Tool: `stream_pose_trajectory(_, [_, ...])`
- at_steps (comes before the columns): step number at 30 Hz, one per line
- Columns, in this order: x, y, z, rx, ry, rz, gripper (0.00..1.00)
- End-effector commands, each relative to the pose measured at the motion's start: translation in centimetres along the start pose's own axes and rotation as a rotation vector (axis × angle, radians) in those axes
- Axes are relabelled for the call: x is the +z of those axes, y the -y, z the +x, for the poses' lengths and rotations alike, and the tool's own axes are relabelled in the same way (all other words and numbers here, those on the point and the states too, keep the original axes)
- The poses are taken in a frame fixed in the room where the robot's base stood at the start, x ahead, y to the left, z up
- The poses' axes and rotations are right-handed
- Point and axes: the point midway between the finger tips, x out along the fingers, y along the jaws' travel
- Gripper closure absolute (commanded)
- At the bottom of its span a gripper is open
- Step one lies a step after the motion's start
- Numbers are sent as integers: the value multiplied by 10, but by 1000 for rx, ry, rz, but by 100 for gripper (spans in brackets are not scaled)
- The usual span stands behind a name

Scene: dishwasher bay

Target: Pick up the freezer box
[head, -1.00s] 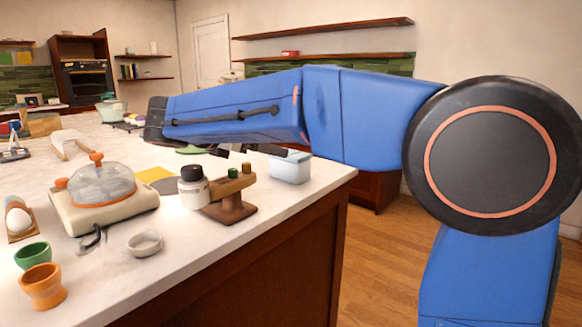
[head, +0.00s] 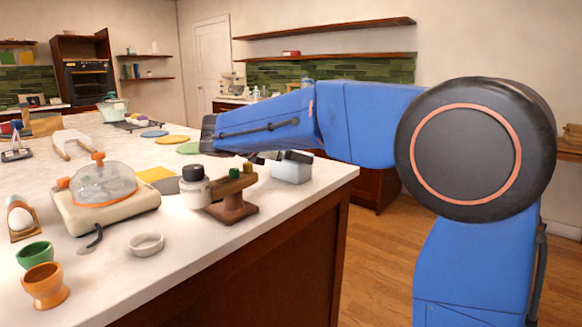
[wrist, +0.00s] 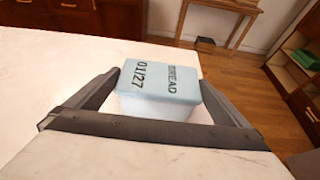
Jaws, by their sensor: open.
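The freezer box is a small whitish tub with a pale blue lid (wrist: 160,84). Its lid reads "BREAD" and "01/27" in the wrist view. In the head view the freezer box (head: 291,168) stands near the counter's right edge, its top partly hidden by my arm. My gripper (wrist: 158,82) is open, with one finger to the left of the box and one to the right. The fingertips look close to the lid's sides; I cannot tell whether they touch. In the head view my gripper (head: 280,156) is at the box, partly hidden by the arm.
A wooden stand (head: 232,200) and a dark-capped jar (head: 194,188) stand left of the box. A scale-like appliance with a clear dome (head: 103,190) is farther left. The white counter (head: 272,222) ends just right of the box, above the wooden floor.

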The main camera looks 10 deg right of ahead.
Motion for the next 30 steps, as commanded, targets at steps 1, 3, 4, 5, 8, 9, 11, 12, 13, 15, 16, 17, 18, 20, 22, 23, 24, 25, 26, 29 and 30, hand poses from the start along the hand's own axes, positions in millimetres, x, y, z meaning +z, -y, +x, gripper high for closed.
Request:
stream_pose_trajectory(1, [0,1,8,-4,0,0,0])
stream_pose_trajectory(3, [0,0,16,-2,0,0,0])
stream_pose_trajectory(4, [0,0,18,-1,0,0,0])
stream_pose_trajectory(5, [0,0,20,-1,1,0,0])
stream_pose_trajectory(8, [0,0,21,0,1,0,0])
stream_pose_trajectory(9, [0,0,21,0,1,0,0])
stream_pose_trajectory(11, [0,0,20,0,0,0,0])
stream_pose_trajectory(12, [0,0,20,0,0,0,5])
stream_pose_trajectory(13, [0,0,20,0,0,0,12])
stream_pose_trajectory(15, [0,0,20,0,0,0,29])
stream_pose_trajectory(16, [0,0,20,0,0,0,36])
stream_pose_trajectory(17, [1,0,20,0,1,0,39])
stream_pose_trajectory(18, [0,0,20,0,1,0,44])
stream_pose_trajectory(20, [1,0,20,0,1,1,44])
stream_pose_trajectory(22, [1,0,20,0,1,1,44])
stream_pose_trajectory(23, [1,0,20,0,1,1,44])
stream_pose_trajectory(24, [2,0,19,1,1,1,44])
stream_pose_trajectory(25, [4,0,19,1,1,1,44])
stream_pose_trajectory(26, [6,0,18,1,1,1,44])
stream_pose_trajectory(29, [16,0,14,2,1,4,44])
stream_pose_trajectory(30, [22,0,11,2,1,4,44])
